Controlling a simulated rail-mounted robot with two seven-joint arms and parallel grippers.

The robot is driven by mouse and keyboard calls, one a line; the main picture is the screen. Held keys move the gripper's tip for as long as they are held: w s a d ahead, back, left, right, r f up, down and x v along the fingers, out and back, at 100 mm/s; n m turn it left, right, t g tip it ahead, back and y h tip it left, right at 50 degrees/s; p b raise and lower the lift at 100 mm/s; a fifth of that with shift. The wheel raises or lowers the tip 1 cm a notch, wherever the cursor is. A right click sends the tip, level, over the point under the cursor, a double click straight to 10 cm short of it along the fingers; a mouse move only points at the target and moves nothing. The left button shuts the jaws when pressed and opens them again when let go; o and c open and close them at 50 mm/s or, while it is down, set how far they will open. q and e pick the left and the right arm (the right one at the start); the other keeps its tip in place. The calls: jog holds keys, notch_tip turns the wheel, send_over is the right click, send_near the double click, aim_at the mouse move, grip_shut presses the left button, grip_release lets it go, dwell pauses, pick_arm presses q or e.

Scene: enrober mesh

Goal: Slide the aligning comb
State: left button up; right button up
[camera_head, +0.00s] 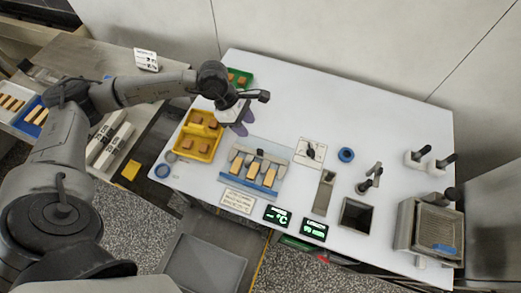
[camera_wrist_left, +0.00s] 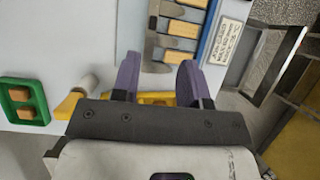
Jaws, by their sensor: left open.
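The aligning comb appears to be the grey toothed piece (camera_head: 259,154) on a pale plate with a blue front strip (camera_head: 248,184) in the head view. Several tan bars (camera_head: 252,169) lie between its teeth. The left wrist view shows the grey teeth (camera_wrist_left: 160,41) and tan bars (camera_wrist_left: 180,28) beside the blue strip (camera_wrist_left: 212,30). My left gripper (camera_head: 239,124) has purple fingers, is open and empty, and hangs behind and slightly left of the comb, apart from it. Its two fingers (camera_wrist_left: 158,80) stand spread in the wrist view. My right gripper is not in view.
A yellow tray (camera_head: 181,148) with tan pieces stands left of the plate, and a green tray (camera_head: 246,78) behind it.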

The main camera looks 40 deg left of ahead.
aim_at(260, 150)
pick_arm(q)
jog(key=shift+y, duration=0.4)
jog(key=x, duration=0.9)
jog(key=a+x, duration=0.1)
jog(key=x, duration=0.3)
jog(key=shift+d+f, duration=0.1)
jog(key=shift+f, duration=0.5)
grip_shut()
